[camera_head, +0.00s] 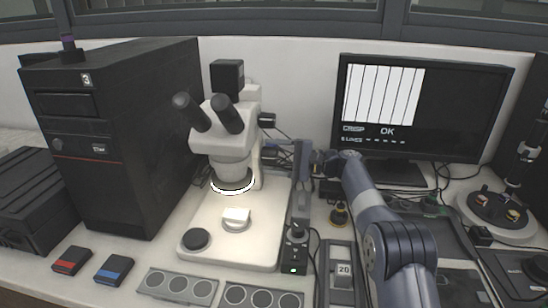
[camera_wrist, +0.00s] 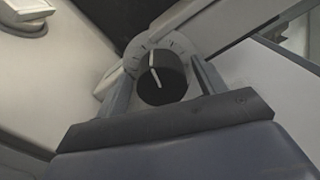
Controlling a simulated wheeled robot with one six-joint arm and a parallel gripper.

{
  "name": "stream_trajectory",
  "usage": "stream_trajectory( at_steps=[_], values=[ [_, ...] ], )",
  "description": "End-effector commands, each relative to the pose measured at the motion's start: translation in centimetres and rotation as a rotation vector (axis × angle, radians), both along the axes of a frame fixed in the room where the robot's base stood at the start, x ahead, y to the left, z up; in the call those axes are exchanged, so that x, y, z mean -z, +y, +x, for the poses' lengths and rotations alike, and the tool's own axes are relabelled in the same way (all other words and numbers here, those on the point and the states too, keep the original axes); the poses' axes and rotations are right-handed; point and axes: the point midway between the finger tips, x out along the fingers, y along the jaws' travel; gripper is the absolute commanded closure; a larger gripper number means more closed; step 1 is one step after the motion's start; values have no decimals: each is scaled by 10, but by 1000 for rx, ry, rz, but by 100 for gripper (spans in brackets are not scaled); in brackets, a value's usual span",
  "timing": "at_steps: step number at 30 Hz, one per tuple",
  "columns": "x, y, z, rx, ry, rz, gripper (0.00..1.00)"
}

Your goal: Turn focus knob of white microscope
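The white microscope (camera_head: 222,150) stands left of centre in the head view, with two black eyepieces and a lit ring under its head. In the wrist view its focus knob (camera_wrist: 162,78) is a black round knob with a white pointer line, set on a pale dial with tick marks. My gripper (camera_wrist: 165,82) is open, with one finger on each side of the knob and a small gap showing beside it. In the head view my gripper (camera_head: 277,153) reaches the microscope's right side from the right, and the knob between its fingers cannot be made out.
A black computer tower (camera_head: 125,135) stands left of the microscope. A monitor (camera_head: 425,110) showing "OK" stands behind my arm. A small control box (camera_head: 295,250) with a green light and a cable stand close to the base's right edge. Trays with round wells (camera_head: 178,287) lie in front.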

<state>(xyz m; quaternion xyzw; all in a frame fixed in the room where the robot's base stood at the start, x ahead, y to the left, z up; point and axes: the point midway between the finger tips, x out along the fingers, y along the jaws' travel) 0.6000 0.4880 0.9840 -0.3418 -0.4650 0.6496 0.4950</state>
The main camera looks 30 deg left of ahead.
Motion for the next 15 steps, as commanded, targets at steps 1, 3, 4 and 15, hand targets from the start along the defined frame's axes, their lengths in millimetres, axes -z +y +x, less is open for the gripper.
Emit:
stream_trajectory(
  at_steps=[1,3,4,15],
  values=[
    [0,0,0,0,0,0,32],
    [0,0,0,0,0,0,32],
    [0,0,0,0,0,0,32],
    [1,-36,11,5,1,0,32]
  ],
)
